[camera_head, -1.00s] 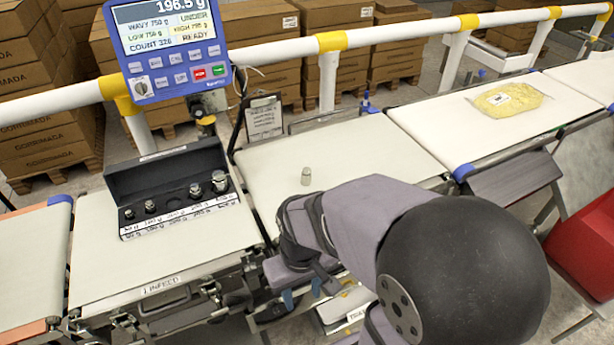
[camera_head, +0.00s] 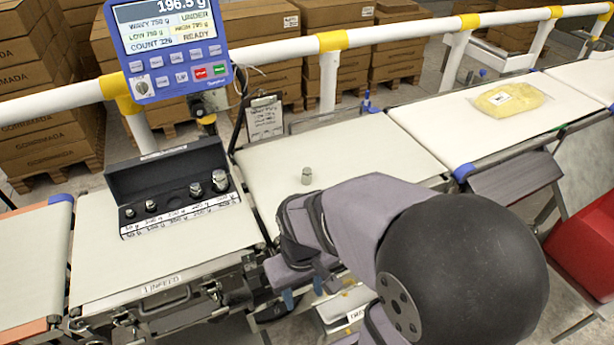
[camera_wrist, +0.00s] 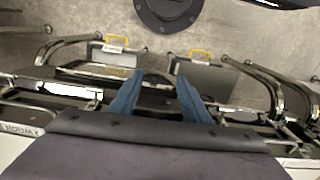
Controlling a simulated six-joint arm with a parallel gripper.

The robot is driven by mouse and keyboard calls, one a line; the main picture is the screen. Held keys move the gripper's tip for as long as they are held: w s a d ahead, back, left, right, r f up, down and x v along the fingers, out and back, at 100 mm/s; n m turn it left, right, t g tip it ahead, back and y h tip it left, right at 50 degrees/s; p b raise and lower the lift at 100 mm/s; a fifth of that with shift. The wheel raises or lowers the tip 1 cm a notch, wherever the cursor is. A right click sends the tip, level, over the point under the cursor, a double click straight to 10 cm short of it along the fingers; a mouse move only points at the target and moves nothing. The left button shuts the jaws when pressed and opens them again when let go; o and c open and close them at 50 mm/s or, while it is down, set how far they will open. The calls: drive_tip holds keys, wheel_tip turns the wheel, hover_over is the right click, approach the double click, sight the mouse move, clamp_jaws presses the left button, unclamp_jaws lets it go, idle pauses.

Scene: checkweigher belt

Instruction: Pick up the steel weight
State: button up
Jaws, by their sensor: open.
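An open black case (camera_head: 170,190) with several weights sits on the infeed belt (camera_head: 105,265). The blue display (camera_head: 170,50) reads 196.5 g and UNDER. A yellow bag (camera_head: 508,98) lies on the right belt. A red bin (camera_head: 585,240) stands at right.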

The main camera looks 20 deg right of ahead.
drive_tip(key=w+d+r+n+h, duration=0.1)
drive_tip(key=w+d+n+h, duration=0.2)
drive_tip(key=d+n, duration=0.25)
drive_tip(key=n+t+h, duration=0.4)
drive_tip(key=n+h, duration=0.3)
drive_tip(key=n, duration=0.7)
approach(306, 174)
drive_tip(key=s+d+f, duration=0.1)
drive_tip(key=s, duration=0.1)
drive_tip(key=s+d+f, duration=0.1)
drive_tip(key=s+d, duration=0.1)
drive_tip(key=s+d+f, duration=0.2)
drive_tip(key=shift+s+d+f, duration=0.15)
drive_tip(key=shift+s+d, duration=0.1)
drive_tip(key=shift+s, duration=0.1)
drive_tip(key=w+a+n+t, duration=0.1)
drive_tip(key=w, duration=0.1)
drive_tip(key=w+a+n+t, duration=0.1)
drive_tip(key=w+n, duration=0.1)
drive_tip(key=w+a+n+t+b, duration=0.1)
drive_tip(key=w+n+t, duration=0.1)
drive_tip(key=shift+w+r+h, duration=0.2)
drive_tip(key=shift+w+h, duration=0.1)
drive_tip(key=shift+p+x, duration=0.8)
drive_tip(key=shift+x, duration=2.9)
drive_tip(key=shift+s+d+r, duration=0.15)
drive_tip(key=shift+c, duration=0.5)
clamp_jaws()
